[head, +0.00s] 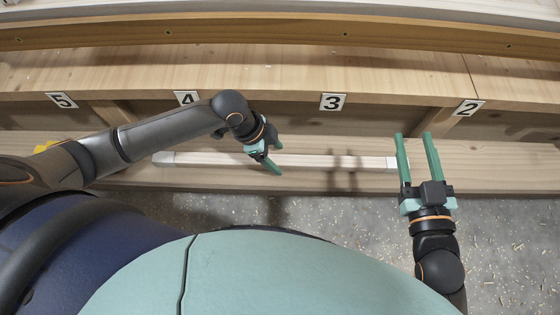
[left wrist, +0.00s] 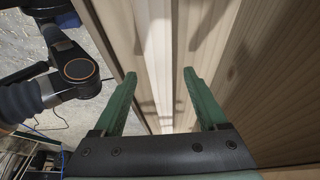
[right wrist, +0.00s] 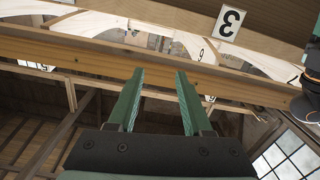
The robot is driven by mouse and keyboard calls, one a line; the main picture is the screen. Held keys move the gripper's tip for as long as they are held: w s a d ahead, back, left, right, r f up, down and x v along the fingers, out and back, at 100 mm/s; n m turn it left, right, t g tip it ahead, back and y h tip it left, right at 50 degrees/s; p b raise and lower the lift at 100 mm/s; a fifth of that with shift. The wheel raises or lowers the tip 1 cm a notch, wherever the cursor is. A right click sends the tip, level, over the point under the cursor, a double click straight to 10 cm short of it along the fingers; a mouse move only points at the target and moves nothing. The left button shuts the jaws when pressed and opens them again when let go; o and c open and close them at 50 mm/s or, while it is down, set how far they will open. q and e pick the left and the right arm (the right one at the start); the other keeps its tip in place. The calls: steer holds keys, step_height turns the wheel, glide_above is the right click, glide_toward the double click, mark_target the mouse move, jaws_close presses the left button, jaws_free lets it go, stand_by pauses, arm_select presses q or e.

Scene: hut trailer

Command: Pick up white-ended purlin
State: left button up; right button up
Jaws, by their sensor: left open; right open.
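The white-ended purlin (head: 310,161) is a long pale bar with whitish ends, lying lengthwise on the lower wooden shelf in the head view. My left gripper (head: 273,160) is open above the bar, left of its middle. In the left wrist view the pale bar (left wrist: 160,60) runs away between the open fingers of my left gripper (left wrist: 163,90). My right gripper (head: 414,137) is open and empty at the bar's right end, fingers pointing toward the rack. The right wrist view shows the open fingers of my right gripper (right wrist: 160,78) with no bar between them.
A wooden rack with number plates 5 (head: 62,101), 4 (head: 187,98), 3 (head: 332,102) and 2 (head: 468,108) stands behind the bar. The lower shelf (head: 500,160) is bare to the right. The grey floor (head: 340,215) in front has scattered wood chips.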

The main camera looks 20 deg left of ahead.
arm_select(q)
steer(key=shift+w+d+f, duration=0.1)
steer(key=shift+d+f, duration=0.1)
steer(key=shift+f, duration=0.3)
arm_select(e)
step_height(320, 180, up, 3)
steer(key=shift+f+t+y, duration=0.15)
steer(key=shift+t+y, duration=0.15)
steer(key=shift+t, duration=0.2)
arm_select(q)
steer(key=shift+c, duration=0.2)
jaws_close()
arm_select(e)
steer(key=shift+w, duration=0.1)
